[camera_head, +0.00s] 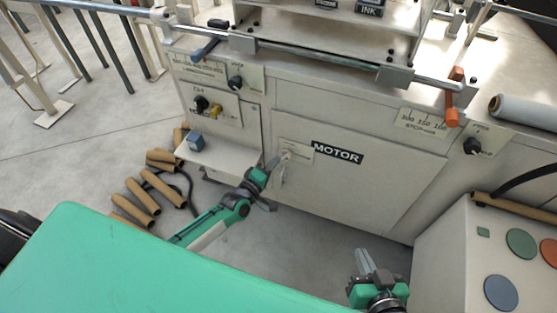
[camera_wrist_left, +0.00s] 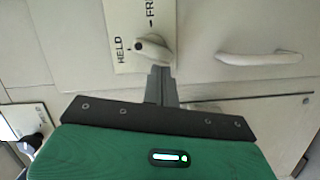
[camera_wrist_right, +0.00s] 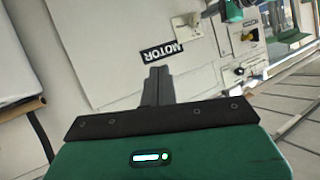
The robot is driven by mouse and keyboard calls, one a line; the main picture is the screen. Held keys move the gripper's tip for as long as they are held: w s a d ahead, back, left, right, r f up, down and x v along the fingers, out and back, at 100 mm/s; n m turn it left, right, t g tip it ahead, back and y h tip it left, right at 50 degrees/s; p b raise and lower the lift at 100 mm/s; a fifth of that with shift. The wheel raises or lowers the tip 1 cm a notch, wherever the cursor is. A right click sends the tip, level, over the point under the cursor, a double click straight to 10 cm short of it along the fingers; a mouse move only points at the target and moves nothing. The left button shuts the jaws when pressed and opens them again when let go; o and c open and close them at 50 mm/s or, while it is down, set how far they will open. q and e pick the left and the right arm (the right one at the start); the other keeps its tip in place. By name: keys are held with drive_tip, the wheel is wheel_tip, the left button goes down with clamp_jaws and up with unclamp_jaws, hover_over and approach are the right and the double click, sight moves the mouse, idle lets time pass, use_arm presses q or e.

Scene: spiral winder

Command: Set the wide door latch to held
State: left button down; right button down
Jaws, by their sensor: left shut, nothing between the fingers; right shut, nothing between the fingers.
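The wide door (camera_head: 380,185) marked MOTOR is closed on the machine's front. Its latch, a small pale knob (camera_head: 286,155), sits on a plate at the door's left end. In the left wrist view the latch knob (camera_wrist_left: 152,46) lies beside the words HELD and FREE; I cannot tell for sure which word it points to. My left gripper (camera_head: 274,163) is shut and empty, its tips at or just short of the knob; its fingers (camera_wrist_left: 161,70) cover the knob's lower edge. My right gripper (camera_head: 362,253) is shut and empty, low and away from the door.
A pale door handle (camera_wrist_left: 258,57) is close to the latch. A small shelf with a blue block (camera_head: 196,142) is left of my left gripper. Cardboard tubes (camera_head: 143,195) lie on the floor at left. A button cabinet (camera_head: 460,240) stands at right.

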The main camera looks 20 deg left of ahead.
use_arm(q)
drive_tip(key=shift+f+n, duration=0.1)
drive_tip(key=shift+n, duration=0.2)
use_arm(e)
drive_tip(key=shift+a+r+t+y, duration=0.1)
drive_tip(key=shift+a+t+y, duration=0.2)
drive_tip(key=shift+a, duration=0.15)
use_arm(q)
drive_tip(key=shift+b, duration=0.4)
use_arm(e)
drive_tip(key=shift+w+a+r+t, duration=0.1)
drive_tip(key=shift+a+r+t, duration=0.1)
drive_tip(key=shift+t, duration=0.1)
use_arm(q)
drive_tip(key=shift+f+n, duration=0.1)
drive_tip(key=shift+n, duration=0.2)
use_arm(e)
drive_tip(key=shift+a+f, duration=0.1)
drive_tip(key=shift+f, duration=0.05)
drive_tip(key=shift+r+t, duration=0.2)
drive_tip(key=shift+t, duration=0.1)
drive_tip(key=shift+w+r+t, duration=0.3)
drive_tip(key=shift+w+r, duration=0.05)
drive_tip(key=shift+r, duration=0.25)
